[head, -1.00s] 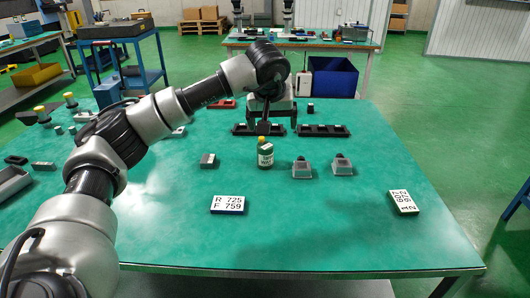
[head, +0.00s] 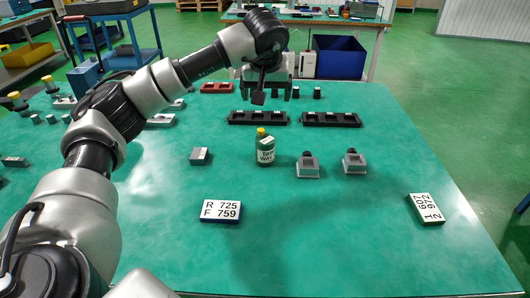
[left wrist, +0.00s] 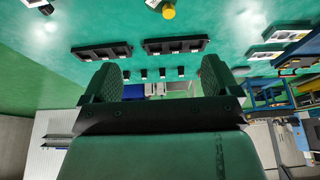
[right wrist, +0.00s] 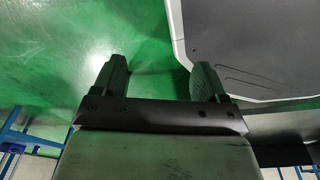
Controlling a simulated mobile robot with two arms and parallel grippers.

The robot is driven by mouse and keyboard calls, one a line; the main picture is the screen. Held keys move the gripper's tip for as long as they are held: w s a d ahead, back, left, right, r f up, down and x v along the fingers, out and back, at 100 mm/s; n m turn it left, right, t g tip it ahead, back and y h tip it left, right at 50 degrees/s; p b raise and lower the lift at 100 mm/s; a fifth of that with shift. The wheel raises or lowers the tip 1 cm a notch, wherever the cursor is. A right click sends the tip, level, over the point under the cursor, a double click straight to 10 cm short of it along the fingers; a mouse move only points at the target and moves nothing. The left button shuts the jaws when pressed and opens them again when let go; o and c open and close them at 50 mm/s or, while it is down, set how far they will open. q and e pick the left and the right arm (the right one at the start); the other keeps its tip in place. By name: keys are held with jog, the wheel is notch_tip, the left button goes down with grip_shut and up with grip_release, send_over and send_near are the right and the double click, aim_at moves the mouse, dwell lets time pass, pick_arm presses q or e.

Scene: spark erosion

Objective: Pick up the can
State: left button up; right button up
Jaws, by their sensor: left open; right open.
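The can looks like a small green bottle-shaped container with a yellow cap and a white label (head: 265,148). It stands upright on the green table (head: 330,230), near the middle. Its yellow cap shows at the top edge of the left wrist view (left wrist: 168,10). My left gripper (head: 265,93) is beyond and above the can, apart from it. Its open, empty jaws also show in the left wrist view (left wrist: 160,76). My right gripper (right wrist: 158,70) is open and empty in the right wrist view, with green floor beyond it; it is out of the head view.
Two black trays (head: 258,118) (head: 331,119) lie behind the can. Two grey-and-clear blocks (head: 308,168) (head: 354,163) stand to its right, a grey block (head: 200,156) to its left. Number plates (head: 220,211) (head: 426,208) lie nearer. The table in front of the can is clear.

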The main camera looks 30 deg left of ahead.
pick_arm(q)
jog(key=b, duration=0.4)
send_near(265, 139)
notch_tip(265, 139, up, 3)
jog(key=b+x, duration=0.1)
jog(key=x, duration=0.4)
jog(key=b+x, duration=0.1)
jog(key=x, duration=0.2)
jog(key=shift+s+d+f+b, duration=0.1)
jog(key=shift+d+f+b, duration=0.1)
jog(key=shift+d+b, duration=0.1)
jog(key=x, duration=0.5)
jog(key=shift+s+a+f+b, duration=0.1)
jog(key=shift+s+f+b, duration=0.15)
jog(key=shift+b, duration=0.15)
pick_arm(e)
jog(key=w+a+r+t, duration=0.1)
jog(key=w+a+r, duration=0.1)
jog(key=w+r, duration=0.9)
jog(key=shift+w+r, duration=0.2)
jog(key=shift+w, duration=0.05)
pick_arm(q)
jog(key=shift+r, duration=0.1)
jog(key=c, duration=1.2)
